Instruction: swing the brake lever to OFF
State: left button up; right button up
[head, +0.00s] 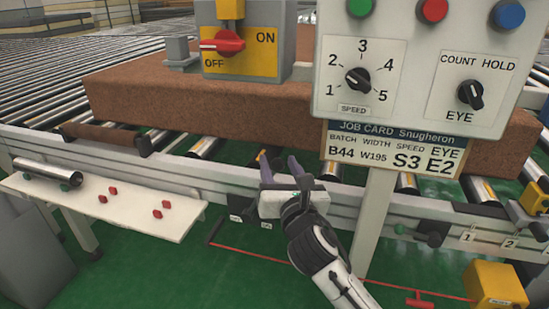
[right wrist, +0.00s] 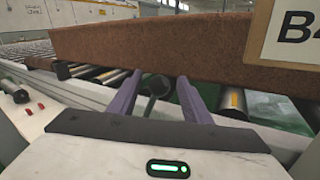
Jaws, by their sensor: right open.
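My right gripper (head: 277,165) reaches over the conveyor's front rail, with its two purple fingers apart and nothing held. In the right wrist view, a dark lever with a round knob (right wrist: 156,86) stands between the open fingers (right wrist: 155,88), apart from both as far as I can see. In the head view my gripper hides most of that spot. Two small labels (head: 236,218) below the rail there are too small to read. A red rotary handle (head: 223,43) sits on a yellow OFF/ON plate (head: 240,67) at the top. My left gripper is out of view.
A long brown mattress block (head: 180,100) lies on the rollers behind my gripper. A control panel (head: 410,110) on a post (head: 372,220) stands close right of my right arm. A white shelf (head: 130,212) with red pieces is at left. Another dark knob (head: 433,239) is right of the post.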

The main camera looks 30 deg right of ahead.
jog(key=x, duration=0.5)
jog(key=shift+b, duration=0.3)
jog(key=shift+s, duration=0.1)
grip_shut()
